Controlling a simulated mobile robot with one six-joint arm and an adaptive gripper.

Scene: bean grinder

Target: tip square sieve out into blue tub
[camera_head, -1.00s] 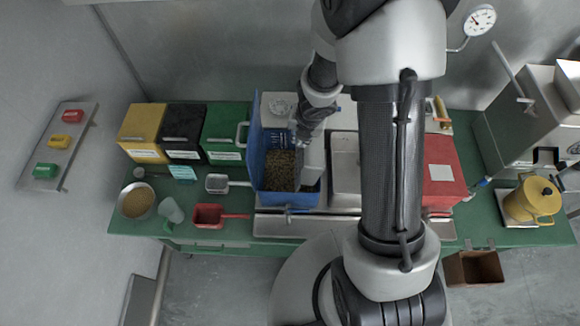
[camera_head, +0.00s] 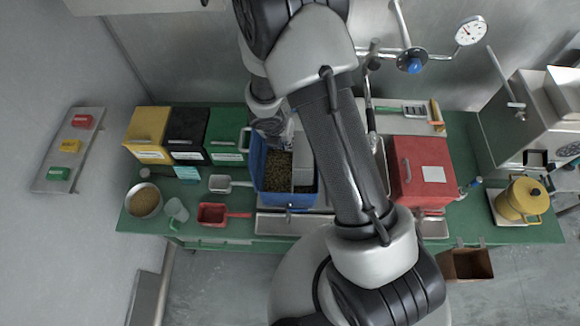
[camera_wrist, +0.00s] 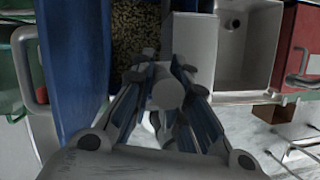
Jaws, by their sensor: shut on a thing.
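The blue tub (camera_head: 288,200) stands on the green bench, left of my arm, with brown beans (camera_head: 277,172) inside. Its blue wall (camera_wrist: 75,65) shows on the left in the wrist view. My gripper (camera_wrist: 165,78) is shut on a pale round handle. A flat grey panel (camera_wrist: 190,48) lies just beyond it, which looks like a side of the square sieve. In the head view a grey face (camera_head: 304,168) shows at the tub's right part. My gripper (camera_head: 272,132) is at the tub's back, partly hidden by my arm. The sieve's inside is hidden.
Yellow (camera_head: 148,135), black (camera_head: 186,133) and green (camera_head: 225,137) bins stand left of the tub. A red scoop (camera_head: 212,213) and a bowl of grain (camera_head: 144,200) are in front. A steel sink (camera_wrist: 250,45) and red box (camera_head: 421,172) lie right.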

